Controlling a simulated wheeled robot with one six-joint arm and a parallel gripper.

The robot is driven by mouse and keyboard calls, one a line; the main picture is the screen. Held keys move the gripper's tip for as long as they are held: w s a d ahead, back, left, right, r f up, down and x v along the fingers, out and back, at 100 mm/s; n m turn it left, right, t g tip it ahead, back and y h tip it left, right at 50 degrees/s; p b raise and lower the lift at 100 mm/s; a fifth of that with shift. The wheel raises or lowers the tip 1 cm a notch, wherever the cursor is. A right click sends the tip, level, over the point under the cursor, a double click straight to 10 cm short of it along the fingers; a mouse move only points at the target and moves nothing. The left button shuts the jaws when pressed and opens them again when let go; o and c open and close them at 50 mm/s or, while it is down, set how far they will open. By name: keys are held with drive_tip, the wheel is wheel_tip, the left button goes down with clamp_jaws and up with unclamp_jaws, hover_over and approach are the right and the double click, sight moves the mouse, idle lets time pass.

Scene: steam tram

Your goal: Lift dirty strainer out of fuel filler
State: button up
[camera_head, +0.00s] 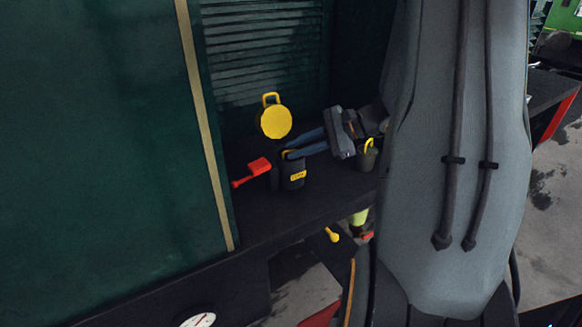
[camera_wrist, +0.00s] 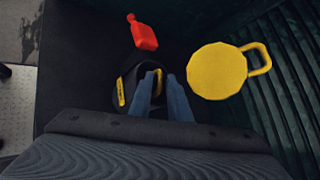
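The fuel filler (camera_head: 291,176) is a dark cylinder with a yellow label, standing on the dark ledge. In the wrist view it (camera_wrist: 126,90) lies below and left of my fingertips. A small yellow loop (camera_wrist: 158,79), apparently the strainer's handle, shows between the fingertips at the filler's mouth; it also shows in the head view (camera_head: 287,154). The strainer's body is hidden. My gripper (camera_wrist: 160,80) has two blue fingers with a gap between them, reaching over the filler's mouth. In the head view my gripper (camera_head: 291,153) comes in from the right.
A round yellow lid with a handle (camera_head: 275,122) stands behind the filler, close to the louvred wall (camera_head: 262,50). A red object (camera_head: 254,169) lies left of the filler. A dark bucket with a yellow handle (camera_head: 367,158) stands to the right. The ledge's front is clear.

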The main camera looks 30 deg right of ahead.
drive_tip(key=shift+w+a+f, duration=0.1)
drive_tip(key=shift+w+a, duration=0.05)
clamp_jaws()
idle(0.4)
wheel_tip(320, 180, up, 18)
drive_tip(key=b, duration=0.3)
idle(0.3)
